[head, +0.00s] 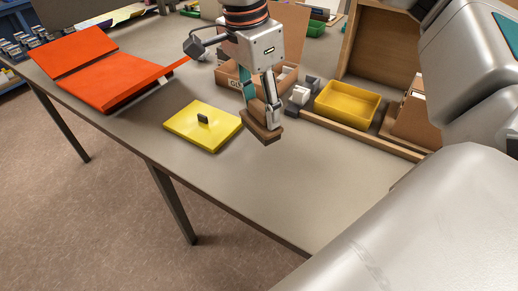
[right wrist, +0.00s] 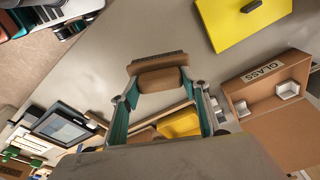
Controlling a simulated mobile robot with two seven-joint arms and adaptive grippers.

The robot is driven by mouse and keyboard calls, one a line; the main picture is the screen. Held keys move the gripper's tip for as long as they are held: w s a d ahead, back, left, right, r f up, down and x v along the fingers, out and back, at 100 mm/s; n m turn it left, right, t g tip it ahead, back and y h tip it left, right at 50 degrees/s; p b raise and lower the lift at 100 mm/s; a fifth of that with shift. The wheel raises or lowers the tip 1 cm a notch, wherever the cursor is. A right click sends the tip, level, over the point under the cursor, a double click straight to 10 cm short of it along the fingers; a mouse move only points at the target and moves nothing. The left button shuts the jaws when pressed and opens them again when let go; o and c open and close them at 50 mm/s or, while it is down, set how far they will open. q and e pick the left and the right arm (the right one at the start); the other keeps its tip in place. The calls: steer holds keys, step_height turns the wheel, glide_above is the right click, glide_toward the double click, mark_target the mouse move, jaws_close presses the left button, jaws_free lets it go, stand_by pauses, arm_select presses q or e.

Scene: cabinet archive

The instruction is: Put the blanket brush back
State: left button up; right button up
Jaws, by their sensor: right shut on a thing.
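The blanket brush (head: 260,134), a brown block, hangs from my right gripper (head: 267,104) above the grey table. In the right wrist view the brush (right wrist: 160,78) sits crosswise between the two fingertips, with a dark strip along one edge. My right gripper (right wrist: 160,84) is shut on it. The brush looks held clear of the table, but the exact gap is hard to tell. My left gripper is not in view.
An open yellow box (head: 347,98) stands in a wooden tray to the right. A cardboard box marked GLASS (right wrist: 270,75) is behind. An orange folder (head: 105,76) lies left. The front table is clear.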

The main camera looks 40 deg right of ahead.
mark_target(261, 129)
step_height(261, 129, down, 6)
steer(key=shift+r+b, duration=0.1)
steer(key=shift+b, duration=0.3)
steer(key=shift+f, duration=0.75)
step_height(261, 129, down, 4)
steer(key=shift+b, duration=0.45)
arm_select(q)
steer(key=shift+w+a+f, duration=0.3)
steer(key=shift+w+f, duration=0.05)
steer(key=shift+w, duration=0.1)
arm_select(e)
steer(key=shift+r, duration=0.1)
steer(key=o, duration=1.1)
steer(key=shift+c, duration=0.2)
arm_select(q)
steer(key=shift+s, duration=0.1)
